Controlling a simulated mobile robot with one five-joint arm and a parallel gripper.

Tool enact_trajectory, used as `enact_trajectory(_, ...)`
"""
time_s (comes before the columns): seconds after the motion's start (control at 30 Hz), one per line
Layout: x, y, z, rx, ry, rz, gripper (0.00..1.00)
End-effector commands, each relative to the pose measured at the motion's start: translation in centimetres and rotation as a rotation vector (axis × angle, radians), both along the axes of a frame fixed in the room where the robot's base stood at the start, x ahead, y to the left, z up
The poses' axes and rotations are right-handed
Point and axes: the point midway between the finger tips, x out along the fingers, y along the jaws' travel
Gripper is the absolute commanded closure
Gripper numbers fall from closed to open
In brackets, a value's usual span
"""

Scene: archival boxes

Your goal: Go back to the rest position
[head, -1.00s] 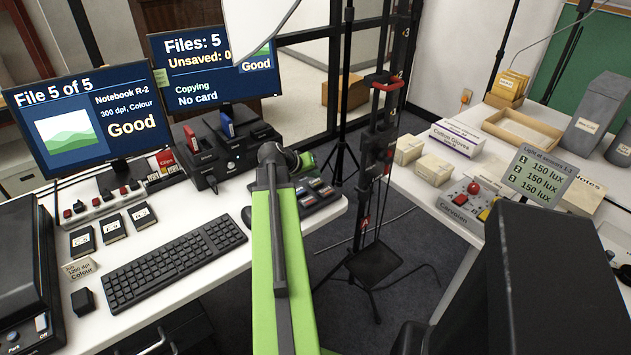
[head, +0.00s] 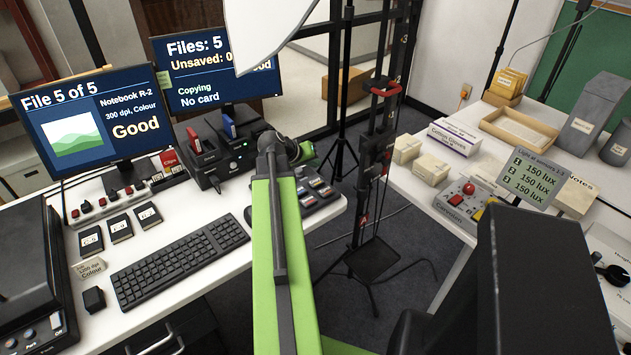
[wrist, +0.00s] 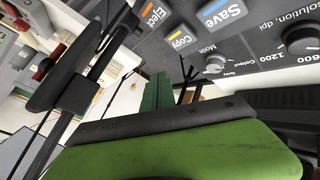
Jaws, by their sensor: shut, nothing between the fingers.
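My green arm rises from the bottom of the head view over the gap beside the left desk (head: 215,280). Its black and green end (head: 303,152) is in front of the card station. In the wrist view my gripper (wrist: 165,122) shows as a green body with a black edge across the lower part. It is shut and empty. A dark panel fills the top of that view, with Eject, Copy and Save buttons (wrist: 222,12) and dial knobs (wrist: 302,40). I cannot tell whether the gripper touches anything.
Two monitors (head: 88,125), a keyboard (head: 180,262) and a card station (head: 225,145) stand on the left desk. A black stand (head: 375,200) rises from the floor. The right table holds small boxes (head: 432,168), a button box (head: 462,205) and a tray (head: 520,135).

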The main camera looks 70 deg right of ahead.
Motion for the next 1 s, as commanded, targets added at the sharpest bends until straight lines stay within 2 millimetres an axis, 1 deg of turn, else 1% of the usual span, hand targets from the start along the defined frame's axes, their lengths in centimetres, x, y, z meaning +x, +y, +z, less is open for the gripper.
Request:
enact_trajectory(0.47, 0.0, 0.0, 0.0, 0.0, 0.0, 0.0, 1.0)
enact_trajectory(0.53, 0.8, 0.3, 0.1, 0.0, 0.0, 0.012, 1.0)
enact_trajectory(0.57, 1.6, 0.5, 0.2, 0.0, -0.001, 0.025, 1.0)
enact_trajectory(0.63, 4.8, 1.7, 0.6, 0.001, -0.001, 0.074, 1.0)
enact_trajectory(0.67, 6.7, 2.5, 0.9, 0.001, 0.0, 0.103, 1.0)
enact_trajectory(0.7, 9.6, 3.9, 1.2, 0.0, -0.001, 0.148, 1.0)
enact_trajectory(0.77, 14.2, 6.6, 1.7, 0.001, 0.0, 0.226, 1.0)
enact_trajectory(0.8, 17.2, 8.6, 1.9, 0.003, -0.004, 0.277, 1.0)
enact_trajectory(0.87, 21.3, 12.0, 2.1, 0.014, -0.015, 0.351, 1.0)
enact_trajectory(0.9, 23.8, 14.5, 2.2, 0.027, -0.023, 0.397, 1.0)
enact_trajectory(0.97, 27.3, 18.5, 2.2, 0.053, -0.034, 0.464, 1.0)
enact_trajectory(1.0, 29.4, 21.4, 2.2, 0.073, -0.039, 0.509, 1.0)
